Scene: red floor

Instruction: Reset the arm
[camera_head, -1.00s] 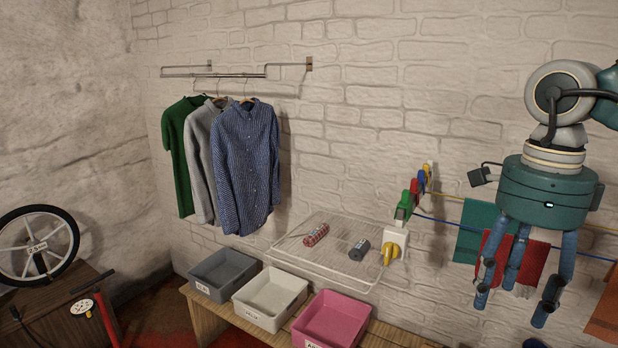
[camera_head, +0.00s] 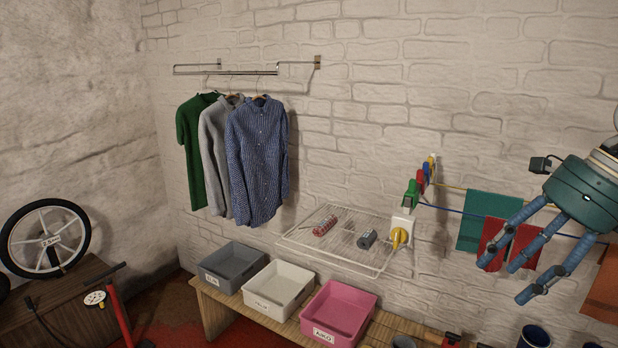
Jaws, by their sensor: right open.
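My right gripper (camera_head: 506,274) is at the right side of the head view, a green body with blue fingers that point down and to the left. Its fingers are spread and hold nothing. It hangs in front of the cloths on the line, covering part of the red cloth (camera_head: 497,238). The rest of my right arm is cut off by the right edge of the picture. My left gripper is not in view.
A wire rack (camera_head: 340,239) on the wall holds a red roll and a grey roll. Grey (camera_head: 231,284), white (camera_head: 272,306) and pink (camera_head: 336,335) bins stand on a wooden bench. Shirts (camera_head: 257,165) hang from a rail. A wheel (camera_head: 85,236) is at the left.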

